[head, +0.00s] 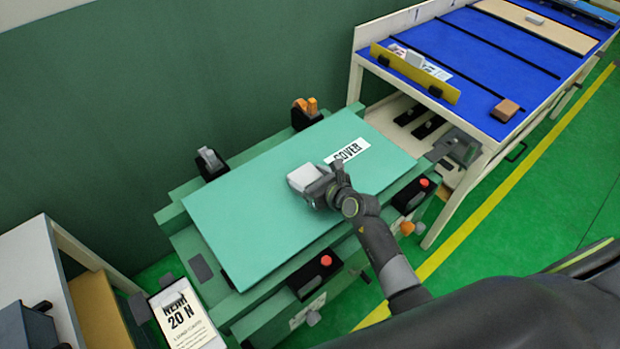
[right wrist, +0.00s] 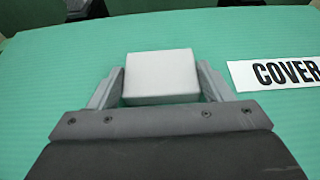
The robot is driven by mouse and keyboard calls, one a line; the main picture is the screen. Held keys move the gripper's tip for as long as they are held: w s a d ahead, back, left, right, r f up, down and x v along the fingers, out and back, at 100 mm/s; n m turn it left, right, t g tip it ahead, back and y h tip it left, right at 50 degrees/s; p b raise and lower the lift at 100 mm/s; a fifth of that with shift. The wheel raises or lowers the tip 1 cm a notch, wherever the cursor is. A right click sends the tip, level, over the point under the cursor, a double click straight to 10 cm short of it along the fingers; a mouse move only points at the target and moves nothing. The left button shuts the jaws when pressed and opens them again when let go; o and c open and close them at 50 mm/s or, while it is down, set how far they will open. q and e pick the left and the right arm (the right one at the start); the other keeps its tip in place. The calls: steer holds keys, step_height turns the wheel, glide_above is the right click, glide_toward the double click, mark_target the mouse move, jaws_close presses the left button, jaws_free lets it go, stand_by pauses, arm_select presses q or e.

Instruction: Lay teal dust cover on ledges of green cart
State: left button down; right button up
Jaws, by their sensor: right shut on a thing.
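The teal dust cover (head: 240,220) is a flat rectangular panel with a white COVER label (head: 352,151). It lies over the top of the green cart (head: 180,240), slightly askew to it; whether it rests on the ledges is hidden beneath it. The cover fills the right wrist view (right wrist: 60,70). My right gripper (head: 316,182) is over the middle of the cover, shut on a pale grey block (head: 305,176) that stands on the cover; it also shows between the fingers in the right wrist view (right wrist: 160,77). My left gripper is not in view.
Black clamps stand along the cart: one with an orange part (head: 306,113), one grey-topped (head: 211,162), and red-knobbed ones in front (head: 318,275). A blue-topped bench (head: 480,60) stands at the right back. A white NEAR 20 N sign (head: 186,315) is at lower left.

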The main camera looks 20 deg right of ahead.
steer(key=shift+f+b, duration=0.35)
steer(key=shift+f, duration=0.25)
stand_by(0.4)
steer(key=o, duration=1.3)
steer(key=shift+c, duration=0.2)
steer(key=shift+o, duration=0.2)
steer(key=shift+f, duration=0.1)
steer(key=shift+s, duration=0.1)
steer(key=v, duration=1.7)
steer(key=shift+r+p, duration=0.2)
steer(key=shift+p, duration=0.1)
steer(key=shift+s+d, duration=0.1)
steer(key=shift+s, duration=0.05)
